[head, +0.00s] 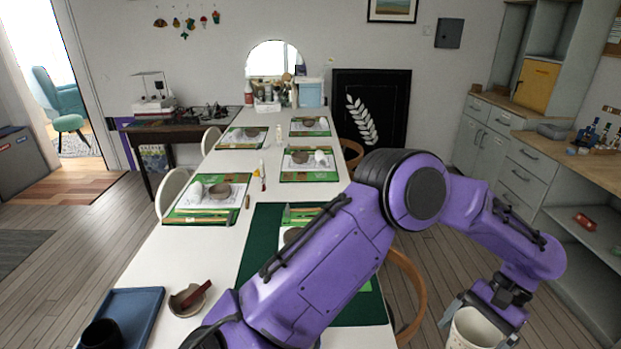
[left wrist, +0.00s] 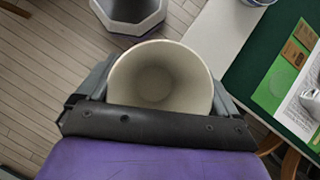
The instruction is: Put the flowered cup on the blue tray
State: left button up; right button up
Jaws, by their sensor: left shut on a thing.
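A cream cup (head: 472,331) with small marks on its side is held beyond the table's right edge, over the floor, in the head view. My left gripper (head: 484,312) is shut on this cup, one finger on each side. In the left wrist view the cup (left wrist: 160,78) shows its open mouth and empty inside; the flower pattern is not clear. The blue tray (head: 140,304) lies on the white table at the bottom left of the head view, far from the gripper. A dark cup (head: 101,335) stands on its near left part. My right gripper is not in view.
A brown bowl with a stick (head: 186,300) stands right of the tray. My purple arm crosses above the green cloth (head: 258,240) and a place setting. A wooden chair (head: 408,290) stands at the table's right side. Shelves (head: 580,255) are farther right.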

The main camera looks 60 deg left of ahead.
aim_at(131, 312)
jog(key=z, duration=0.7)
jog(key=k, duration=1.7)
jog(key=u, duration=2.25)
jog(key=i, duration=0.5)
jog(key=u, duration=0.05)
